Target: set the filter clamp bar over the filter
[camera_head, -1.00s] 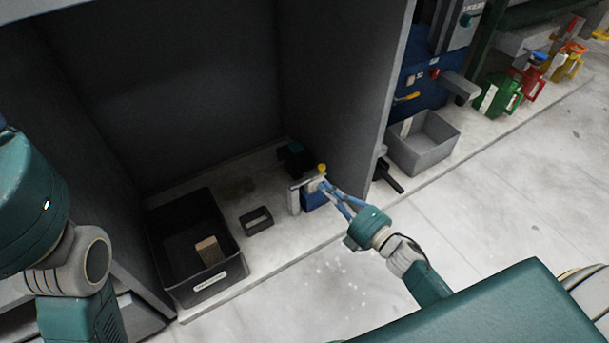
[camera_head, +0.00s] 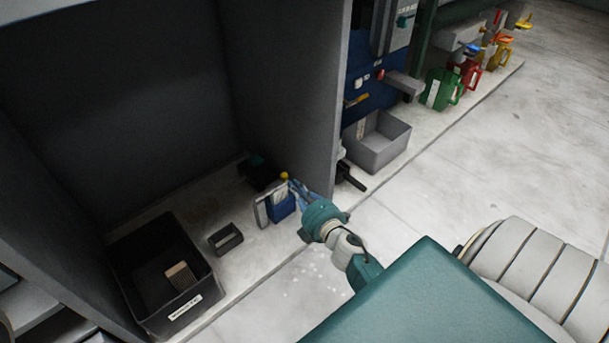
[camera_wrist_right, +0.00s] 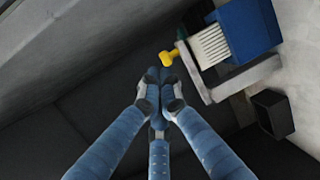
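The filter (camera_wrist_right: 210,46) is a white pleated panel in a blue housing (camera_wrist_right: 247,28); in the head view the blue housing (camera_head: 284,208) stands on the pale ledge. A light grey bar (camera_wrist_right: 240,82), which looks like the clamp bar, runs beside the filter's edge, with a gap to it. In the head view this bar (camera_head: 261,213) stands upright left of the housing. A yellow knob (camera_wrist_right: 166,58) sits at the filter's near end. My right gripper (camera_wrist_right: 159,76) has its blue fingertips together just by the knob; whether they touch it is unclear. My left gripper is out of view.
A black bin (camera_head: 200,303) holding a tan block (camera_head: 182,276) and a small dark tray (camera_head: 226,238) stand left on the ledge. A dark wall panel (camera_head: 290,90) rises behind the filter. A grey bin (camera_head: 378,140) and coloured jugs (camera_head: 440,90) stand beyond it.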

